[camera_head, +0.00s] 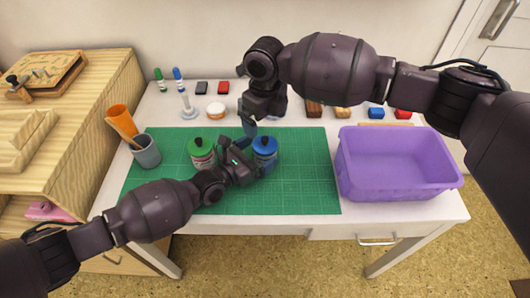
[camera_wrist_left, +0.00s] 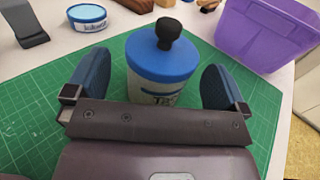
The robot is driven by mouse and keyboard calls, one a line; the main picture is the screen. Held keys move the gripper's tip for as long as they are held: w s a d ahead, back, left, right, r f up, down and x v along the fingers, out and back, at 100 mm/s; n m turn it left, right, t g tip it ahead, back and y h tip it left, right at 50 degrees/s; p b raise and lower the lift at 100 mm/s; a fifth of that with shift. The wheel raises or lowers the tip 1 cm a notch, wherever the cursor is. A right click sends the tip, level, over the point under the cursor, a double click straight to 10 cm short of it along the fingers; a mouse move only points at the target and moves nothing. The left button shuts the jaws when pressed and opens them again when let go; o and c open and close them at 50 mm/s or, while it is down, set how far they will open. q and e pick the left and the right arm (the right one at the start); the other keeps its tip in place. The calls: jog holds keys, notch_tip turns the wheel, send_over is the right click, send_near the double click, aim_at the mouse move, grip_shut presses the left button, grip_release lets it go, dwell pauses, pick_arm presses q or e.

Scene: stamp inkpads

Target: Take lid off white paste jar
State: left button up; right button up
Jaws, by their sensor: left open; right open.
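A jar with a blue lid and black knob (camera_head: 265,147) stands upright on the green cutting mat (camera_head: 300,190). In the left wrist view its pale lettered body and blue lid (camera_wrist_left: 160,62) show between my fingers. A similar jar with a green lid (camera_head: 201,147) stands to its left. My left gripper (camera_head: 252,160) is open, with its blue-padded fingers (camera_wrist_left: 152,82) on either side of the blue-lidded jar; contact cannot be told. My right gripper (camera_head: 252,124) is open and empty, just behind and left of that jar, pointing down; its fingertips are partly hidden.
A purple bin (camera_head: 398,187) takes up the right side of the table. A grey cup (camera_head: 146,152) stands at the mat's left edge. Markers, inkpads and small blocks line the back. A round light-blue tin (camera_wrist_left: 87,17) shows in the left wrist view. The mat's right part is clear.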

aim_at(264, 139)
pick_arm(q)
jog(key=shift+w+d, duration=0.3)
jog(key=shift+d, duration=0.05)
jog(key=c, duration=1.4)
pick_arm(e)
jog(key=shift+o, duration=0.6)
jog(key=s+a+r+m+t+h, duration=0.1)
jog(key=s+a+r+m+h, duration=0.1)
jog(key=m, duration=0.7)
jog(key=s+a+r+m+t+h, duration=0.1)
jog(key=a+r+m+t, duration=0.1)
jog(key=m, duration=0.8)
jog(key=shift+d+x, duration=0.2)
jog(key=shift+x, duration=2.95)
jog(key=shift+d+x, duration=0.2)
jog(key=shift+x, duration=2.9)
